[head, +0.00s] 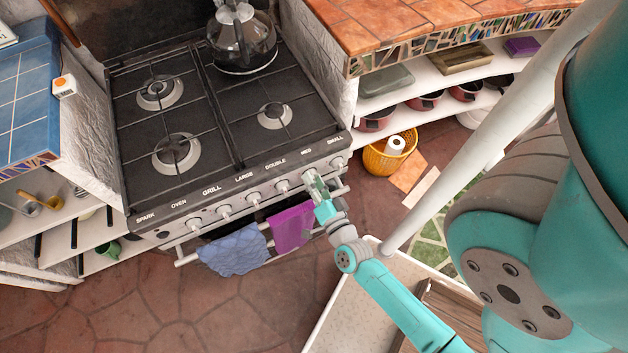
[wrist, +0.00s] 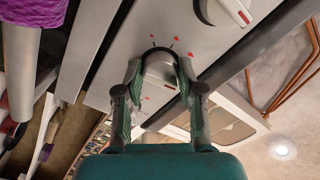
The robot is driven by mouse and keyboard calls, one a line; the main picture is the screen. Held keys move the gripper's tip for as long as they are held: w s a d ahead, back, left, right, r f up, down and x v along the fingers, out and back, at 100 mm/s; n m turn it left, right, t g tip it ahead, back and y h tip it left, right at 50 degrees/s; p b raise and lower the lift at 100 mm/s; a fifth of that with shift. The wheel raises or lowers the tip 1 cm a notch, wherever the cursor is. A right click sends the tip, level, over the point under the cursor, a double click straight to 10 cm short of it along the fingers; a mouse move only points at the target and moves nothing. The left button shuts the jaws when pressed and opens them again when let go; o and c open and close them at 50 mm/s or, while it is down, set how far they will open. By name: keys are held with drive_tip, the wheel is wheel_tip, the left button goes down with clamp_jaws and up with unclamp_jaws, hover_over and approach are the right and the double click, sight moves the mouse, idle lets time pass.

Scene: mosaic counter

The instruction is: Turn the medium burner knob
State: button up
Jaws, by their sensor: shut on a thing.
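The medium burner knob (head: 308,174) is on the stove's front panel under the MED label, second from the right end. My gripper (head: 315,186) reaches it from the front and partly hides it. In the wrist view the round grey knob (wrist: 159,68) sits between my two fingers (wrist: 160,78), which are shut on its sides. Red marks surround the knob on the panel.
The small knob (head: 338,162) and double knob (head: 282,186) flank it closely. A purple towel (head: 291,227) and a blue towel (head: 233,254) hang on the oven rail below. A glass kettle (head: 241,42) stands on the back right burner. A yellow basket (head: 388,158) sits right of the stove.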

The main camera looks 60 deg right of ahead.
drive_tip(key=shift+m, duration=0.8)
drive_tip(key=o, duration=1.1)
drive_tip(key=shift+o, duration=0.2)
drive_tip(key=v, duration=0.7)
drive_tip(key=shift+s+a, duration=0.1)
drive_tip(key=shift+s, duration=0.1)
